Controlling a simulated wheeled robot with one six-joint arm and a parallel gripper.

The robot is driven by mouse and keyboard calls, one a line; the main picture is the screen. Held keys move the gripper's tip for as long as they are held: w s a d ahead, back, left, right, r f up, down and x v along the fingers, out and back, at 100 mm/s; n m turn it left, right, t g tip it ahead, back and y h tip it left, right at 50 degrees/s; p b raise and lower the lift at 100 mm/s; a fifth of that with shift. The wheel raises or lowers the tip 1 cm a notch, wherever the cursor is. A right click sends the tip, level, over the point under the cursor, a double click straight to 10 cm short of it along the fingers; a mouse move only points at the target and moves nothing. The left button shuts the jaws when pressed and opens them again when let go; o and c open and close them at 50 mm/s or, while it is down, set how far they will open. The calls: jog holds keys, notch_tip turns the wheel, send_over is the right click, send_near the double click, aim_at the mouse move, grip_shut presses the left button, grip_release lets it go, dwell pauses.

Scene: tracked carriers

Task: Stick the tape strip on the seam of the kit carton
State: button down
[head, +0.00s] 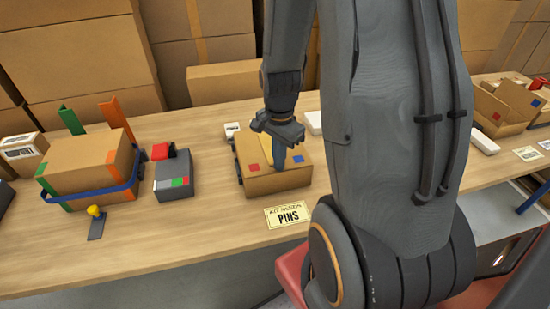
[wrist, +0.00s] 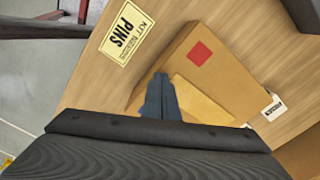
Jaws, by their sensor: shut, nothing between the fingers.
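The kit carton (head: 280,184) stands on the bench behind a card reading PINS, with a red and a blue square on its front part. It also shows in the wrist view (wrist: 232,68), with the red square on it. A paler tan band (wrist: 203,99) lies along its top there; I cannot tell whether this is the tape strip or bare carton. My gripper (head: 279,165) points down over the carton with its fingers together and empty. In the wrist view the fingertips (wrist: 160,84) are by the carton's edge, partly covering it. Contact is unclear.
A red and grey device (head: 173,172) and a blue-strapped carton (head: 90,165) stand to the left. The PINS card (head: 289,215) lies in front. An open carton (head: 503,107) stands at the right. Stacked boxes line the back.

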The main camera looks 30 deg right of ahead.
jog(key=shift+s, duration=0.15)
jog(key=shift+s+a+p, duration=0.15)
jog(key=shift+s+p, duration=0.15)
jog(key=shift+s, duration=0.05)
notch_tip(320, 180, up, 7)
jog(key=p, duration=0.6)
dwell(0.6)
jog(key=s+a+n+t+b, duration=0.1)
jog(key=s+a+n+b, duration=0.1)
jog(key=a+n+b, duration=0.8)
jog(key=a+n, duration=0.1)
jog(key=n, duration=0.4)
jog(key=shift+a+f, duration=0.15)
jog(key=shift+f, duration=0.15)
